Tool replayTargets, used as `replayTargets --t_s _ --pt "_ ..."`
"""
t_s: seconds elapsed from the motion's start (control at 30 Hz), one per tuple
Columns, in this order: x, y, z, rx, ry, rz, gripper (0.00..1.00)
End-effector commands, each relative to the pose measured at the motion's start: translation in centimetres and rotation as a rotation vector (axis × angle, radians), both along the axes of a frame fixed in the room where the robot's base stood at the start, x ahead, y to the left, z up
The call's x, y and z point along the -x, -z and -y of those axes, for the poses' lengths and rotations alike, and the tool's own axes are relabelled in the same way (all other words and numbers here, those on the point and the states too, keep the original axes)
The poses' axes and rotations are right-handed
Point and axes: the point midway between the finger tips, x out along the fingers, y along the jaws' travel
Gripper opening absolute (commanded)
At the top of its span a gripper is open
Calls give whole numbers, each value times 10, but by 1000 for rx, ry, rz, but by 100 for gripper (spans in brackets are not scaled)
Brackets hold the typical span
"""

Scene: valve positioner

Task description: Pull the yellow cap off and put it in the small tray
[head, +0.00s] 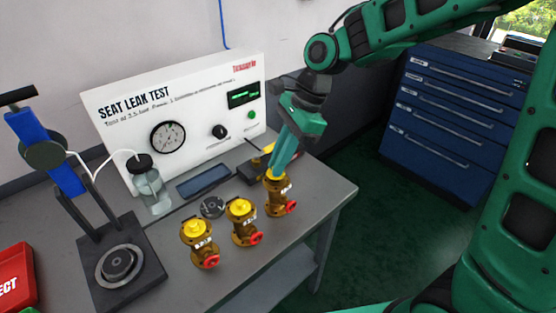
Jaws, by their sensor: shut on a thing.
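Three brass valves with red handwheels stand in a row on the grey bench: the left valve (200,248), the middle valve (243,226) and the right valve (279,198). The left and middle ones have yellow tops. My gripper (276,172) points down at the top of the right valve and is shut on its yellow cap (275,182), which the fingers partly hide. The cap appears to be still on or touching the valve. A flat dark blue rectangle (203,180) lies behind the valves; it looks like the small tray, but its depth is unclear.
A seat leak test panel (190,115) stands behind. A dark block with yellow (252,170) sits close behind my gripper. A round black part (212,207), a glass bottle (150,190), a press stand (115,270) and a red box (12,280) are further left. The bench's right end is clear.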

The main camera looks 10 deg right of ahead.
Motion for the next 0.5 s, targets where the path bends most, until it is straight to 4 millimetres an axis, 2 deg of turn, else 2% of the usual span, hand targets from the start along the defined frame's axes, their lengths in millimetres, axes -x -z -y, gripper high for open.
replayTargets --t_s 0.27,0.5 --pt "0 -1 0 0 0 1 0" --pt "-1 -10 0 0 2 1 0"
